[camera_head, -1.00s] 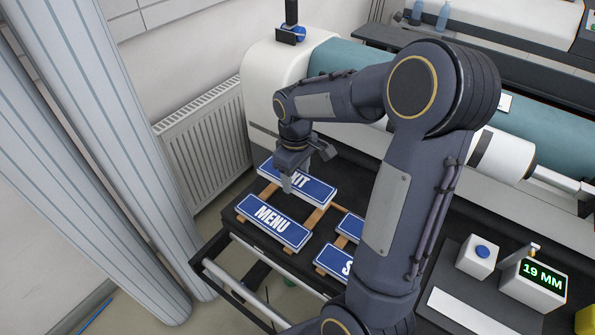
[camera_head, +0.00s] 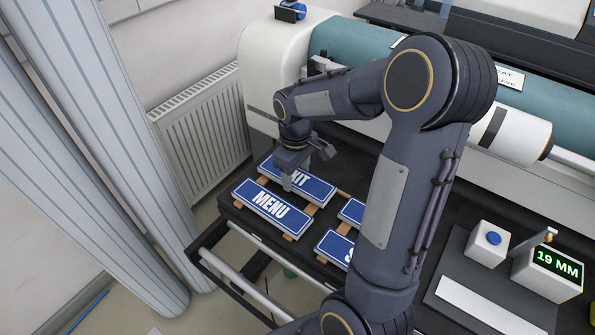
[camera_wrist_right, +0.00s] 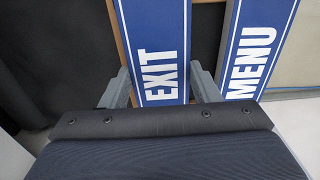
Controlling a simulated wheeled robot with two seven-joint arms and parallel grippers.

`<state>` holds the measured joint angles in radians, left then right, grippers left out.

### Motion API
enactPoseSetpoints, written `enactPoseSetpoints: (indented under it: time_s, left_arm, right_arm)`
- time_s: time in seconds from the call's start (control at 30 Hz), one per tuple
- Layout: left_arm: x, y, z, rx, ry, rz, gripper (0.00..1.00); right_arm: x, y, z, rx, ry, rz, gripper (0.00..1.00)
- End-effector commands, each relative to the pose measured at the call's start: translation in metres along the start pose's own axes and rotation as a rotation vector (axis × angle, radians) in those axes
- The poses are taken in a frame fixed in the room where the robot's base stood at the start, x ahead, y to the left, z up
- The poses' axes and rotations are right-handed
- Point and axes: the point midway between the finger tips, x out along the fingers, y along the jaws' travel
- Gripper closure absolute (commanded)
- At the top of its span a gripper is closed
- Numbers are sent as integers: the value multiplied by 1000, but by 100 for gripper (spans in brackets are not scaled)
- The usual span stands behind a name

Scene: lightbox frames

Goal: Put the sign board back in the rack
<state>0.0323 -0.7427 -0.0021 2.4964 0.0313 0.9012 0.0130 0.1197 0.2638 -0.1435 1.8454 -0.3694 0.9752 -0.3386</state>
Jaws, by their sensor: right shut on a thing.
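A blue sign board with white letters EXIT (camera_head: 320,191) lies flat at the back left of the dark bench, partly hidden by my right gripper. My right gripper (camera_head: 308,170) reaches down over it with one finger on each long side. In the right wrist view the fingers (camera_wrist_right: 160,84) hold the EXIT board (camera_wrist_right: 152,25) across its width. A MENU board (camera_head: 268,210) lies beside it, towards the front. Wooden slats (camera_head: 311,212) show under the boards; I cannot tell if they are the rack. My left gripper is not seen.
More blue boards (camera_head: 333,246) lie to the right, partly behind my right arm. A readout showing 19 MM (camera_head: 556,264) and a white box with a blue button (camera_head: 488,245) stand at the right. A large roller machine (camera_head: 345,42) runs behind. A rail (camera_head: 250,262) edges the front.

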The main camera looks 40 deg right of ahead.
Motion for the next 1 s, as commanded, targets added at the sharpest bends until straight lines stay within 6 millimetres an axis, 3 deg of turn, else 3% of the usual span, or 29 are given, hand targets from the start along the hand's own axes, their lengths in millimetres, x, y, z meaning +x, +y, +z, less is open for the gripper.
enactPoseSetpoints:
  time_s: [0.1,0.13,0.3,0.67,1.0]
  left_arm:
    - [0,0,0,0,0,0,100]
    - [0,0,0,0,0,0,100]
    - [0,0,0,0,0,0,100]
    - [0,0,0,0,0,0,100]
    - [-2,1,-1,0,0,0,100]
  right_arm:
    - [0,0,0,0,0,0,69]
    - [0,0,0,0,0,0,42]
    - [0,0,0,0,0,0,19]
    - [-6,0,0,0,2,1,19]
    - [-62,1,0,-1,5,1,19]
